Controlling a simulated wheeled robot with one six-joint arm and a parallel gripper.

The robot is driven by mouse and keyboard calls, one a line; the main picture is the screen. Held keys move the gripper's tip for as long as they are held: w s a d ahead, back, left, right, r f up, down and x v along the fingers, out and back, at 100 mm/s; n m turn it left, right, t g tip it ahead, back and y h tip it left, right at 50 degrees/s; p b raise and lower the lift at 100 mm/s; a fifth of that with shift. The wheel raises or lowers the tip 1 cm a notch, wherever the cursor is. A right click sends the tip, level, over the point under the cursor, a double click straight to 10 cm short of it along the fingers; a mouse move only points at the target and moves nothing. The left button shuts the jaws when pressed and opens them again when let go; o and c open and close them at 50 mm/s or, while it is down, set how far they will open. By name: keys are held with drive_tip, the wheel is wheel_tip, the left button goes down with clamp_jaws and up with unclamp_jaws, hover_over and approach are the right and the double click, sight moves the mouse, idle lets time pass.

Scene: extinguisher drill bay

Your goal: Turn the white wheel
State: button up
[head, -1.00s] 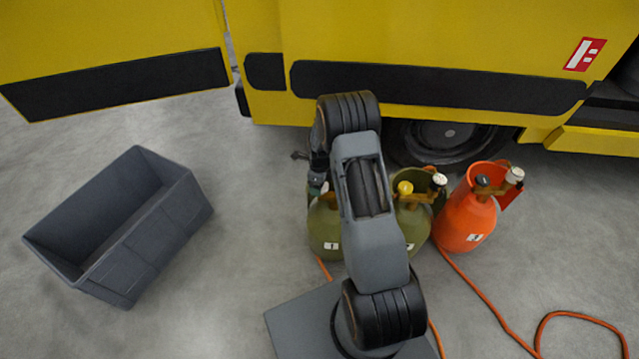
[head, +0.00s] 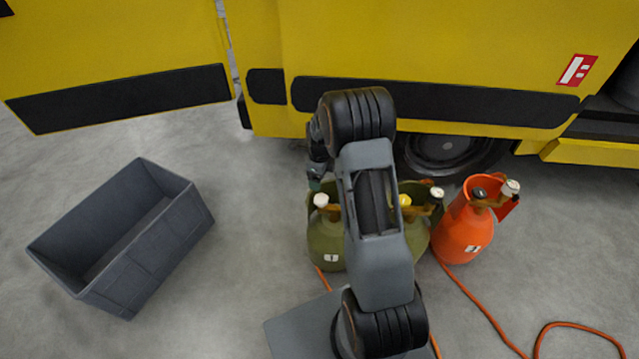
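A white wheel (head: 321,200) tops the left green cylinder (head: 325,240), which has a small white label. Two more white wheels show, one (head: 437,193) on the right green cylinder (head: 417,236) and one (head: 510,187) on the orange cylinder (head: 465,232). My gripper (head: 315,184) hangs just above the left white wheel, at the left of my arm. It is small and partly hidden by my own arm, so I cannot tell whether its fingers are open or whether it touches the wheel. My arm also covers part of both green cylinders.
The right green cylinder also has a yellow knob (head: 405,200), and the orange one a black knob (head: 479,193). A grey open bin (head: 150,262) stands at left on bare floor. A yellow truck (head: 430,50) is behind. An orange hose (head: 490,315) lies at right.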

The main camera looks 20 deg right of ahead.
drive_tip(key=shift+r, duration=1.3)
